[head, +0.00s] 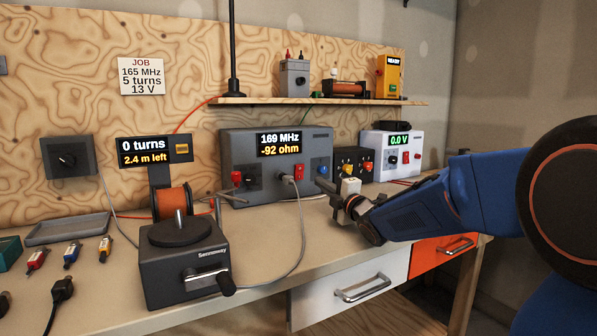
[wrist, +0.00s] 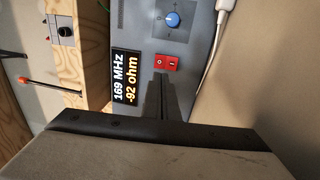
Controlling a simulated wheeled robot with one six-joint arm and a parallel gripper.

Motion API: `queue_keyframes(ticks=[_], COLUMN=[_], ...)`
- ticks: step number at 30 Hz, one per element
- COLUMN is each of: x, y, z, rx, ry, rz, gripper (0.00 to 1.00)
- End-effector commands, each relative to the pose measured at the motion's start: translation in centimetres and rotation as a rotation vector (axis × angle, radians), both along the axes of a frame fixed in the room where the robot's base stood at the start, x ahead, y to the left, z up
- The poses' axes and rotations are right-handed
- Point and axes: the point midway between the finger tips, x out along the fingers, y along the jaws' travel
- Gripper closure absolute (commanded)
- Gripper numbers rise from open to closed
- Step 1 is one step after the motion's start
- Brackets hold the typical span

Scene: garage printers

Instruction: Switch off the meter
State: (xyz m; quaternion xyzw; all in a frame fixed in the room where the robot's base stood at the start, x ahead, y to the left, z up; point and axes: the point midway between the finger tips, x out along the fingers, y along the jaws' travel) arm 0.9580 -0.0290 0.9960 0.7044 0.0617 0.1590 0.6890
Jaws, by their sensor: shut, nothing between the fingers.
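The meter (head: 229,150) is a grey box at the back of the bench, and its lit display (head: 279,144) reads 169 MHz and -92 ohm. A red rocker switch (head: 299,172) sits on its front, below the display. In the wrist view the display (wrist: 125,77) is turned sideways and the red switch (wrist: 166,63) lies just beyond the fingertips. My gripper (head: 321,184) is shut and empty, in front of the meter's right part. In the wrist view my gripper (wrist: 161,80) points at the meter's front, close to the switch. I cannot tell whether it touches.
A grey cable (head: 302,215) runs from the meter's front across the bench. A black box (head: 345,161) and a white supply (head: 384,140) showing 0.0 V stand to the right. A winder (head: 185,262) stands at front left. A shelf (head: 270,101) hangs above.

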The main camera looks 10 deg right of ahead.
Motion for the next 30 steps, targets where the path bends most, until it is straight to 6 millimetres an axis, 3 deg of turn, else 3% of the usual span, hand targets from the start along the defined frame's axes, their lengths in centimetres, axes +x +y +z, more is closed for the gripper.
queue_keyframes(ticks=[17,30], x=[0.5,6.7], y=[0.2,2.2], z=[0.0,1.0], rx=[0.0,0.0], ry=[0.0,0.0], rz=[0.0,0.001], gripper=[1.0,1.0])
